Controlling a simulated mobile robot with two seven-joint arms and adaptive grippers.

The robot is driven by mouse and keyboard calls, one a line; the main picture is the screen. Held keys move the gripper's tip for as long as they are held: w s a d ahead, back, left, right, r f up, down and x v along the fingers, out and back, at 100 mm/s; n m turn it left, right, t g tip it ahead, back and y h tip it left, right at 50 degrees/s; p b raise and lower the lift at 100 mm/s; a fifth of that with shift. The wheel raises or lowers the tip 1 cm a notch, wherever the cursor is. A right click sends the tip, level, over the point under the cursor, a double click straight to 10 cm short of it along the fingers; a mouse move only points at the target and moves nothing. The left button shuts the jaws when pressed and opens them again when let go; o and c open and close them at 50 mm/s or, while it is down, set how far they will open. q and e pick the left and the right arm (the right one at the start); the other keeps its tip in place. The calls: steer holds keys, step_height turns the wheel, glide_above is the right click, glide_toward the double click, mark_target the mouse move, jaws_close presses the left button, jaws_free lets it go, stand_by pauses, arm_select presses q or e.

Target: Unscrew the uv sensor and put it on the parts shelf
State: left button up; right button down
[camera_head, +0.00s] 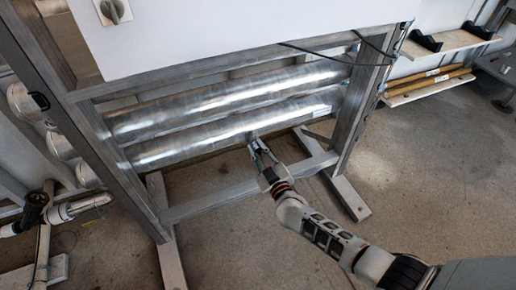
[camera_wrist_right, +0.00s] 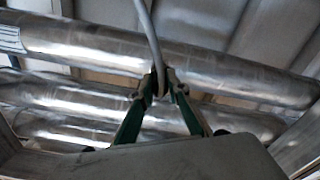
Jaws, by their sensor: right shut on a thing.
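My right gripper (camera_head: 256,147) reaches up to the lower steel reactor tube (camera_head: 200,137) in the head view. In the right wrist view its two green-sided fingers (camera_wrist_right: 162,82) close on a small grey part with a grey cable (camera_wrist_right: 148,30) running up from it, which I take for the uv sensor (camera_wrist_right: 160,84). The fingers hide most of it, and I cannot tell whether it is still seated in the tube. A wall shelf (camera_head: 455,41) with black cradles at the upper right may be the parts shelf. My left gripper does not show.
A steel frame with legs (camera_head: 350,195) stands around the tubes, under a white cabinet (camera_head: 240,30). A lower shelf (camera_head: 425,88) holds long yellowish rods. Pipework with a black fitting (camera_head: 35,207) is at the left. The floor (camera_head: 430,170) at the right is clear.

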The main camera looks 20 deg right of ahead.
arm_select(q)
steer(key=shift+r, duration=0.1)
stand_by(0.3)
arm_select(e)
steer(key=shift+w+r+n, duration=0.1)
steer(key=shift+r+n, duration=0.05)
steer(key=shift+n, duration=0.55)
steer(key=shift+n+p, duration=0.45)
steer(key=shift+n, duration=1.15)
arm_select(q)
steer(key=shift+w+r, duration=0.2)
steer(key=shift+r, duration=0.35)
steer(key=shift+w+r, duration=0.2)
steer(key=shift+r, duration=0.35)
arm_select(e)
steer(key=shift+n, duration=0.5)
